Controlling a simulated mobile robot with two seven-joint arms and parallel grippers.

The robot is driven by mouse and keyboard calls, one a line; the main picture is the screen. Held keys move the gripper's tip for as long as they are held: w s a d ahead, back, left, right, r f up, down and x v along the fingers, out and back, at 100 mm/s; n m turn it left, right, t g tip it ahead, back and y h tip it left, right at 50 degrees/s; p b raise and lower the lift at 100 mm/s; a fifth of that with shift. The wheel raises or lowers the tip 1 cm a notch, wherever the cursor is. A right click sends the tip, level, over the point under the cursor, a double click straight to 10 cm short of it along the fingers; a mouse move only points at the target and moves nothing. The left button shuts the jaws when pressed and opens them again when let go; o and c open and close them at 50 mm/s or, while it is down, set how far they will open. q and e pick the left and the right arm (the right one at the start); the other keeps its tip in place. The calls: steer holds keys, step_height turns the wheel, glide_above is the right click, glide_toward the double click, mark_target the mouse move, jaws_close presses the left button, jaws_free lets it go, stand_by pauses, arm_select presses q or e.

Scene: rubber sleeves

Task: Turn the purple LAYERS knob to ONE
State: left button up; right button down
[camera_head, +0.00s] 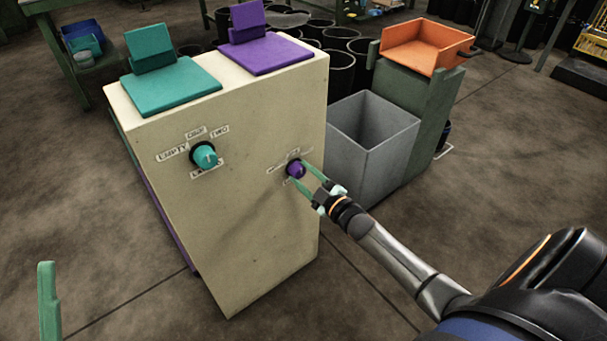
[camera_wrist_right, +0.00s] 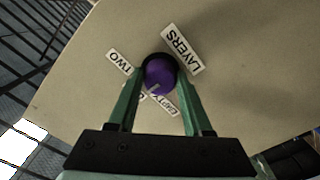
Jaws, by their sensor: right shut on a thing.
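The purple knob (camera_head: 295,168) is on the cream front of the cabinet (camera_head: 230,230), right of the teal knob (camera_head: 204,156). My right gripper (camera_head: 299,172) is shut on the purple knob, one green finger on each side; the wrist view shows the knob (camera_wrist_right: 160,73) between the fingertips. There, the LAYERS label (camera_wrist_right: 183,48) is upper right, the TWO label (camera_wrist_right: 120,62) upper left and a partly covered EMPTY label (camera_wrist_right: 162,103) below. The knob's pale mark points down and slightly left, near EMPTY and a mostly hidden label. One left gripper finger (camera_head: 48,300) shows lower left.
Teal (camera_head: 170,84) and purple (camera_head: 265,54) flap-like pieces sit on the cabinet top. A grey open bin (camera_head: 370,150) stands right of the cabinet, near an orange tray (camera_head: 425,46) on a green stand. The floor at front left is clear.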

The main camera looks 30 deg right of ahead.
stand_by(0.5)
steer(key=shift+c, duration=1.6)
jaws_free()
steer(key=shift+s, duration=0.1)
steer(key=shift+s, duration=0.2)
arm_select(q)
steer(key=w+f+n+g+y+p, duration=0.1)
steer(key=w+f+n+g+y, duration=0.1)
steer(key=f, duration=0.6)
steer(key=w+a+f+n+g+y+p, duration=0.1)
steer(key=w+f+n+g+y+p, duration=0.1)
steer(key=f+y, duration=0.4)
step_height(320, 180, down, 2)
steer(key=w+n, duration=0.1)
steer(key=n, duration=0.1)
steer(key=shift+w+a+n+g, duration=0.25)
steer(key=shift+w+n+g, duration=0.05)
steer(key=shift+w+g, duration=0.1)
arm_select(e)
steer(key=s+d, duration=0.1)
steer(key=s, duration=1.1)
